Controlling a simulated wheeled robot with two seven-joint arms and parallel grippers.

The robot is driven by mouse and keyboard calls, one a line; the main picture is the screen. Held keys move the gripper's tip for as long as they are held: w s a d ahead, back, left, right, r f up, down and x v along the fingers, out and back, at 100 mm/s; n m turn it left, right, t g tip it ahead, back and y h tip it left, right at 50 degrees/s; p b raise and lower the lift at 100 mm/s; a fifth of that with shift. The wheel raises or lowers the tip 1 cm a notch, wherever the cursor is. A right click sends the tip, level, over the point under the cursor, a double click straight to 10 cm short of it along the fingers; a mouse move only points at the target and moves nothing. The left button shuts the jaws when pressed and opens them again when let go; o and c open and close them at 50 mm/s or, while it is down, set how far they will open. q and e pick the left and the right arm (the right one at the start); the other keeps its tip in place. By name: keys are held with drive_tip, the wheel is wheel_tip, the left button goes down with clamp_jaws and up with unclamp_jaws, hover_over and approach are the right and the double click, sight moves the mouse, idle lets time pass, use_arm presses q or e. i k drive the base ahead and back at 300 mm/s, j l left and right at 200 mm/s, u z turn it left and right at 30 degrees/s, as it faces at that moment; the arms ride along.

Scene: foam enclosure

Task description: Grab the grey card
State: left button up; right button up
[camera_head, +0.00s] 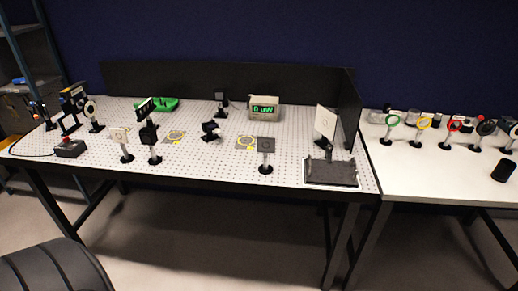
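No single thing is clearly the grey card. A pale, upright, slightly tilted card (326,122) stands on a small mount at the right end of the perforated table. A dark grey flat plate (331,173) lies below it at the front right corner. A small dark grey square on a post (266,146) stands near the front edge, left of that plate. Neither of my grippers is in view.
The perforated table (215,165) holds several optical mounts, a meter (264,108) with a green display, and a red-buttoned box (69,148). Black panels border its back and right side. A white table (410,165) on the right holds coloured ring mounts and a black cylinder (503,170).

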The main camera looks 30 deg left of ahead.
sight(267, 145)
drive_tip(key=u, duration=0.95)
